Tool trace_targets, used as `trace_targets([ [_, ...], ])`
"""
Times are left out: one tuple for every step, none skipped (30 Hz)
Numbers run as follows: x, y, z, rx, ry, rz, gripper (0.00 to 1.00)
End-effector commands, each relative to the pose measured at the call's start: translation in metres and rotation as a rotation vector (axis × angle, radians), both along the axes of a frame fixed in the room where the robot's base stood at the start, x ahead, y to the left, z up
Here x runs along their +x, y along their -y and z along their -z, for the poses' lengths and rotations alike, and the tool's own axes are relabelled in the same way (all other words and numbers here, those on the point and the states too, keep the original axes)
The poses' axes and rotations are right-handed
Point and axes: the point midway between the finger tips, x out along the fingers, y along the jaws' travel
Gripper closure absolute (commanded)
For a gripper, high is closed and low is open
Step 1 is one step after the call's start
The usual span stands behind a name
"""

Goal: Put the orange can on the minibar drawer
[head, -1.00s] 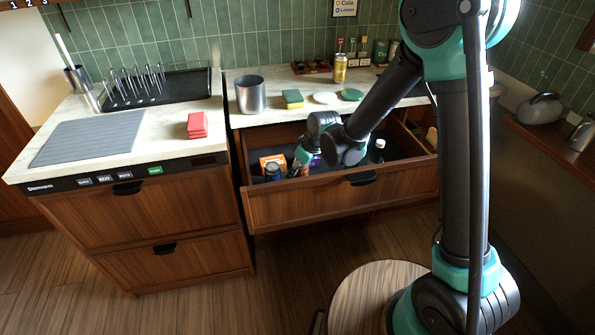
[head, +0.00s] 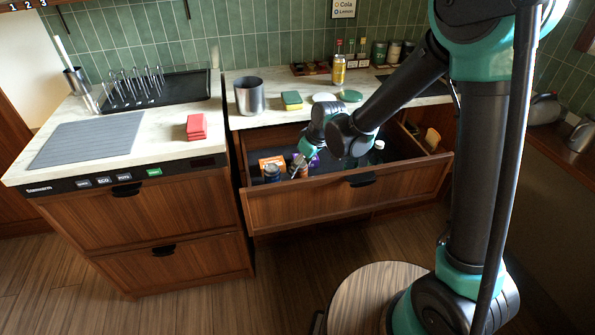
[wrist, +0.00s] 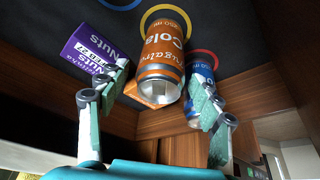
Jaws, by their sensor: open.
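The orange cola can (wrist: 165,55) stands inside the open minibar drawer (head: 345,198), its silver end toward the wrist camera and its far end at a yellow ring on the dark drawer floor. In the head view the can (head: 299,166) shows just below my gripper. My gripper (wrist: 163,74) is open, with one finger on each side of the can in the wrist view. I see gaps between the fingers and the can; contact is not clear.
A purple nuts box (wrist: 97,50) is left of the can and a blue can (wrist: 201,78) is right of it. An orange box (head: 270,160) sits behind the blue can. A bottle (head: 377,150) stands farther right. The drawer front rises close by.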

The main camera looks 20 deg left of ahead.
Motion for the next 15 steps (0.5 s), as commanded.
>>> trace_targets([
  [-0.002, 0.004, -0.008, 0.0, 0.0, 0.001, 0.35],
  [-0.002, 0.005, -0.013, 0.0, 0.0, 0.001, 0.35],
  [-0.004, 0.008, -0.018, 0.0, 0.0, 0.001, 0.35],
  [-0.004, 0.01, -0.023, 0.0, 0.0, 0.002, 0.35],
  [-0.004, 0.011, -0.028, 0.0, 0.0, 0.002, 0.35],
  [-0.005, 0.014, -0.034, 0.0, 0.0, 0.002, 0.35],
  [-0.006, 0.015, -0.038, 0.0, 0.0, 0.002, 0.35],
  [-0.007, 0.017, -0.042, 0.0, 0.0, 0.002, 0.35],
  [-0.008, 0.019, -0.047, 0.0, 0.0, 0.002, 0.35],
  [-0.008, 0.02, -0.05, 0.0, -0.001, 0.002, 0.35],
  [-0.009, 0.021, -0.054, 0.0, -0.001, 0.002, 0.35],
  [-0.009, 0.022, -0.058, 0.0, 0.0, 0.001, 0.35],
  [-0.01, 0.023, -0.06, 0.0, 0.0, 0.001, 0.35],
  [-0.01, 0.024, -0.062, 0.0, 0.0, 0.001, 0.35],
  [-0.011, 0.025, -0.065, 0.0, 0.0, 0.001, 0.35],
])
